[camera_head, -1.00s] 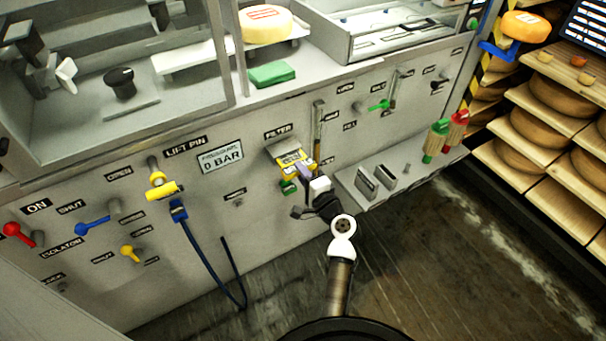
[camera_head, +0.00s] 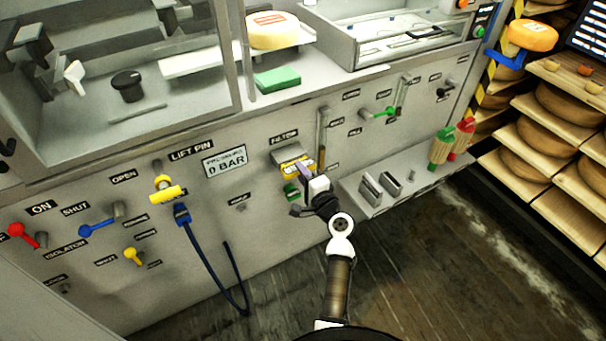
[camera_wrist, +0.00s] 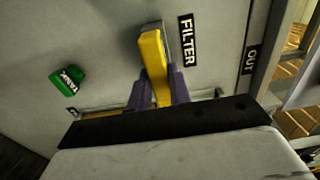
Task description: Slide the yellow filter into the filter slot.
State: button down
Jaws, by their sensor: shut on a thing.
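The yellow filter (camera_head: 297,166) is at the front panel, just below the FILTER label (camera_head: 284,140). My gripper (camera_head: 306,174) is shut on it and partly hides it in the head view. In the wrist view the yellow filter (camera_wrist: 156,65) stands between the two purple fingers of my gripper (camera_wrist: 160,88), its far end close to the grey panel beside the FILTER label (camera_wrist: 188,40). The filter slot is mostly hidden behind the filter and fingers. A light metal plate (camera_head: 286,155) shows just above the filter. I cannot tell how deep the filter sits.
A green knob (camera_head: 291,190) is just below the filter; it also shows in the wrist view (camera_wrist: 67,79). A vertical lever (camera_head: 322,130) stands close to the right. A shelf (camera_head: 355,205) with metal blocks juts out at lower right. A blue hose (camera_head: 205,255) hangs to the left.

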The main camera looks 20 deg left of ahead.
jog(key=shift+w+a, duration=0.4)
jog(key=shift+a, duration=0.1)
jog(key=c, duration=1.2)
grip_release()
jog(key=shift+d, duration=0.1)
jog(key=b+v, duration=0.3)
jog(key=v, duration=1)
jog(key=shift+s+d, duration=0.25)
